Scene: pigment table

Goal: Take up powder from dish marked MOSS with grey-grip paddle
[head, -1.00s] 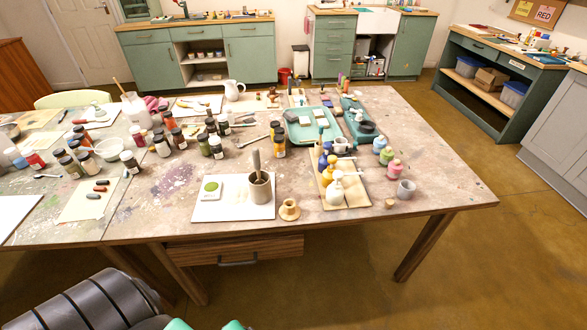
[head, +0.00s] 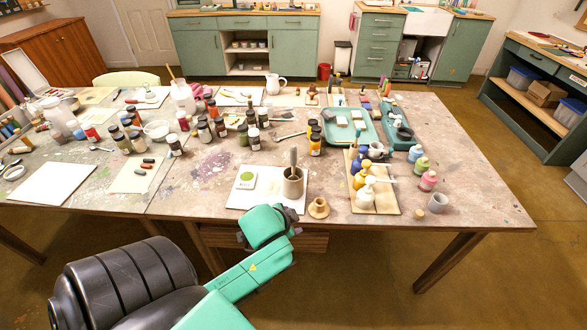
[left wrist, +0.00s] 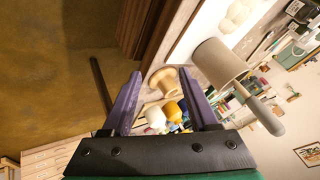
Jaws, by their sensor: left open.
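A small white square dish (head: 246,180) holding green powder lies on a white board (head: 262,199) near the table's front edge. Its marking is too small to read. A grey-brown pot (head: 293,188) stands on the board, right of the dish. A tool with a grey grip (head: 293,158) stands upright in it, its lower end hidden. The pot (left wrist: 219,61) and grip (left wrist: 262,114) also show in the left wrist view. My left gripper (left wrist: 162,82) is open and empty, apart from the pot. In the head view my green arm is in front of the table edge; its fingers are not clear.
A wooden spool-shaped stand (head: 318,208) is right of the pot. Beyond it, a wooden board (head: 386,204) carries yellow, white and blue bottles. Several dark jars stand behind and left of the dish.

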